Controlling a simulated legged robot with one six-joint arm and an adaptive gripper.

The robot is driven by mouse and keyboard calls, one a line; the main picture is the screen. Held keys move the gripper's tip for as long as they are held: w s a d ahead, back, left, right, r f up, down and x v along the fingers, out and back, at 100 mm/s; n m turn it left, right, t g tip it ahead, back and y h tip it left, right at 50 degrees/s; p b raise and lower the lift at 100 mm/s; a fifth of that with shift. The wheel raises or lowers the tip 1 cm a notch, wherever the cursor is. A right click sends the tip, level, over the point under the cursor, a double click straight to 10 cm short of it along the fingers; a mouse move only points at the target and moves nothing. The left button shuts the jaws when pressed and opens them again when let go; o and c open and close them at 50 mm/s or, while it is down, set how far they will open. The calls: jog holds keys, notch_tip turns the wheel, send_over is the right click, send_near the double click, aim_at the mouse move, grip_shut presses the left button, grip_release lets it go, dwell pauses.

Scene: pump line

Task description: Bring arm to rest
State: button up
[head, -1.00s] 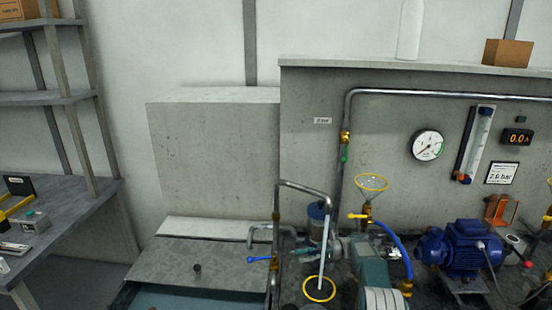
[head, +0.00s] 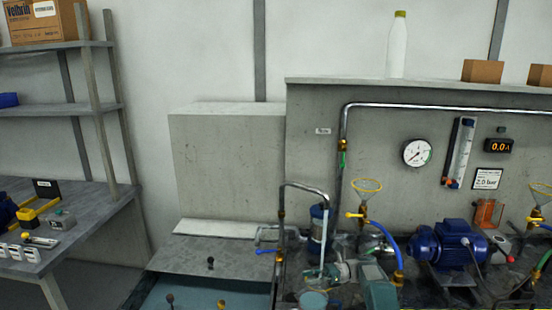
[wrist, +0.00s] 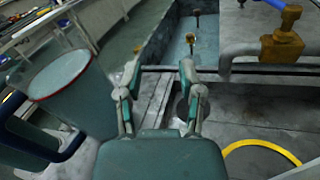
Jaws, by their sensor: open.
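My gripper (wrist: 157,88) is open in the wrist view, its two fingers apart with nothing between them. Past the fingertips lie grey slabs and the edge of a sunken blue-green basin (wrist: 205,42). A yellow ring (wrist: 262,146) lies on the grey surface to the right of the gripper. A pale, rimmed cylinder (wrist: 60,75) stands close on the left. In the head view, teal parts that look like my arm reach in at the bottom, over the pump bench; the fingers cannot be made out there.
A gauge (head: 417,153) hangs on the concrete panel. A basin cover (head: 225,255) lies left of the pipes; a side table (head: 85,215) stands farther left.

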notch_tip(320, 180, up, 13)
jog(key=s+a+n+t+h, duration=0.2)
jog(key=n+h, duration=0.1)
jog(key=h, duration=0.2)
jog(key=s+r+n+t+h, duration=0.1)
jog(key=s+r+n+h, duration=0.3)
jog(key=s+r, duration=0.55)
jog(key=s+d+n+t+h, duration=0.3)
jog(key=s+n+h, duration=0.1)
jog(key=s, duration=1.1)
jog(key=s+d+n+t+h, duration=0.3)
jog(key=s+n, duration=0.3)
jog(key=s, duration=0.9)
jog(key=shift+s+d+f+n+h, duration=0.2)
jog(key=shift+d+n+h, duration=0.1)
jog(key=shift+h, duration=0.4)
jog(key=shift+o, duration=0.9)
jog(key=shift+s+d+f, duration=0.1)
jog(key=shift+s, duration=0.1)
jog(key=shift+o, duration=0.9)
jog(key=shift+f, duration=0.1)
